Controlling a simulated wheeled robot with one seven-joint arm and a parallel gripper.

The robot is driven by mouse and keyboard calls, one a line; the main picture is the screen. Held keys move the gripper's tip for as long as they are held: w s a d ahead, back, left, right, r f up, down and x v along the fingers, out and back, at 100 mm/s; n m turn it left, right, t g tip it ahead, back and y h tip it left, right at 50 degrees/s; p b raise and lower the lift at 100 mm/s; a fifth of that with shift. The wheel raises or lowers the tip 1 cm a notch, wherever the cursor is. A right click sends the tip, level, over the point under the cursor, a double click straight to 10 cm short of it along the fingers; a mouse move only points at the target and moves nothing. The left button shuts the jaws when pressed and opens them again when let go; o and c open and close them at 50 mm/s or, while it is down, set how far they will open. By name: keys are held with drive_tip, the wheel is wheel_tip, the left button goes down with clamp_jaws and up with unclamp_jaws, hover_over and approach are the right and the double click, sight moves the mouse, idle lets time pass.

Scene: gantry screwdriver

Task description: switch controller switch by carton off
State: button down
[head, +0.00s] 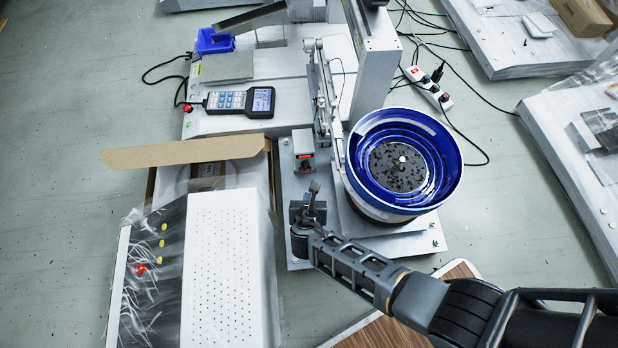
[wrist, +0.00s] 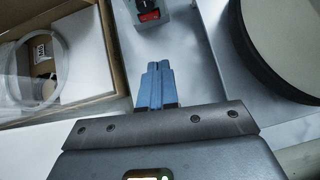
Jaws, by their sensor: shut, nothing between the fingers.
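The controller (head: 303,146) is a small grey box on the machine's base plate, just right of the carton. Its red switch (head: 305,164) faces my side; whether it is on or off is too small to tell. In the wrist view the red switch (wrist: 149,15) shows at the top edge, on the partly cut-off controller. The open carton (head: 185,152) has a raised brown flap; it also shows at left in the wrist view (wrist: 115,45). My gripper (head: 314,187) is shut and empty, in front of the controller and apart from it. Its blue fingers (wrist: 157,68) point toward the switch.
A blue vibratory bowl (head: 452,165) stands close to the right of my gripper. A white perforated box (head: 228,265) is at the left front. A handheld keypad unit (head: 240,101) lies behind the carton. Clear plate lies between my fingers and the controller.

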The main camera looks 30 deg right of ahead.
idle(0.3)
drive_tip(key=b+x, duration=0.7)
drive_tip(key=x, duration=0.3)
drive_tip(key=shift+f, duration=0.2)
drive_tip(key=w, duration=0.1)
drive_tip(key=d+b, duration=0.1)
drive_tip(key=w, duration=0.1)
drive_tip(key=shift+w+d+r, duration=0.15)
drive_tip(key=shift+w+d, duration=0.1)
drive_tip(key=shift+w, duration=0.15)
drive_tip(key=shift+w+d, duration=0.2)
drive_tip(key=shift+w, duration=0.2)
drive_tip(key=shift+d+r, duration=0.1)
drive_tip(key=shift+d, duration=0.05)
